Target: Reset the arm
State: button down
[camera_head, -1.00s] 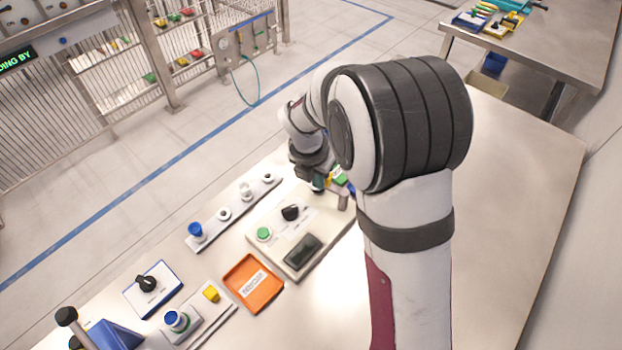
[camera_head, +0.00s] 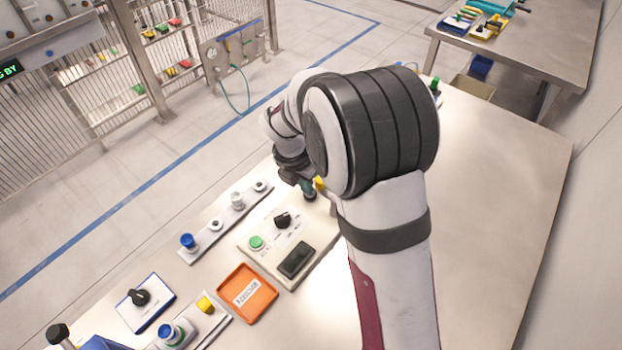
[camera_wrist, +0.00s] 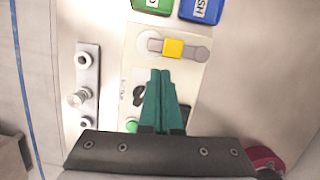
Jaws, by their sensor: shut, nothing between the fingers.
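My gripper (camera_wrist: 160,98) shows in the wrist view with its two green fingers together and nothing between them. It is above the pale control panel (camera_wrist: 190,78), pointing towards the yellow piece (camera_wrist: 173,48) on a grey bar. In the head view my arm covers much of the scene, and the gripper (camera_head: 309,194) is only partly visible beyond it, over the far end of the panel (camera_head: 262,272). The panel carries a black knob (camera_head: 283,219), a green button (camera_head: 256,242) and a dark rectangular pad (camera_head: 296,260).
An orange tray (camera_head: 276,291) is in front of the panel. A strip with several round fittings (camera_head: 210,238) lies to its left. A white plate with a black knob (camera_head: 139,297) is nearer. Green (camera_wrist: 152,5) and blue (camera_wrist: 201,10) bins show ahead. The table's right side is clear.

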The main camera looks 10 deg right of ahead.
jog(key=s+a+v, duration=0.1)
jog(key=a+v, duration=0.1)
jog(key=v, duration=0.9)
jog(key=s+d+m+g+y, duration=0.1)
jog(key=s+d+m, duration=0.2)
jog(key=s+m, duration=1)
jog(key=s+d+m+g+y, duration=0.1)
jog(key=s+d+m+y, duration=0.1)
jog(key=s+m, duration=1.1)
jog(key=d+m, duration=0.1)
jog(key=m, duration=0.6)
jog(key=shift+s+m+y, duration=0.3)
jog(key=shift+s, duration=0.05)
jog(key=shift+d, duration=0.15)
